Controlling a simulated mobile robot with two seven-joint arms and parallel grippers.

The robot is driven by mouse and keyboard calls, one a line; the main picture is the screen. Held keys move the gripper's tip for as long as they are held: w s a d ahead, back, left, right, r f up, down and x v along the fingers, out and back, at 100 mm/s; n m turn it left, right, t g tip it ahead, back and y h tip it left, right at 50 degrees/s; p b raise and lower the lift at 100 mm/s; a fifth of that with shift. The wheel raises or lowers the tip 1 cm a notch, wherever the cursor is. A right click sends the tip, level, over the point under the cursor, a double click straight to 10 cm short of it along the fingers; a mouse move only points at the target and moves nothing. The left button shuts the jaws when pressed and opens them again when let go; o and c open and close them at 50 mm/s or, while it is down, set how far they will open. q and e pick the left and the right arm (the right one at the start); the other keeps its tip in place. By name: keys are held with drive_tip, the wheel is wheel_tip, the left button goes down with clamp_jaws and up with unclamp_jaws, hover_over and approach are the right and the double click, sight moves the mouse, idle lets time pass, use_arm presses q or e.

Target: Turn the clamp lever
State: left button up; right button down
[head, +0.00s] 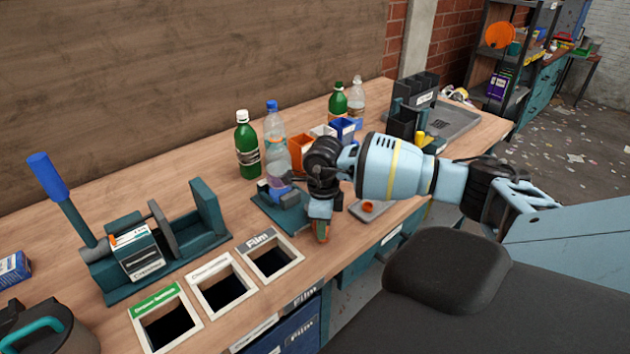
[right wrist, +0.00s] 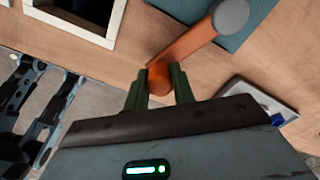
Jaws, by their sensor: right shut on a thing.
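The clamp's orange lever (right wrist: 190,45) runs from a grey round pivot (right wrist: 230,15) to a rounded orange end. My right gripper (right wrist: 160,85) is shut on that end, with one dark green finger on each side. In the head view, the clamp's teal base (head: 268,208) stands on the bench behind the openings' right end. My right gripper (head: 321,226) points down there near the bench's front edge, and my wrist hides part of the clamp. My left gripper is not in view.
Three framed openings, one of them the Film opening (head: 288,280), lie left of the clamp. A green bottle (head: 247,145) and a clear bottle (head: 275,150) stand behind it. A small tray (right wrist: 262,100) lies close on the right.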

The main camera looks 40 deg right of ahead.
drive_tip(key=shift+s+d+n, duration=0.1)
drive_tip(key=shift+d+n, duration=0.15)
drive_tip(key=shift+n, duration=0.15)
drive_tip(key=shift+d, duration=0.1)
drive_tip(key=c, duration=1.2)
unclamp_jaws()
drive_tip(key=shift+o, duration=0.2)
drive_tip(key=shift+r, duration=3.95)
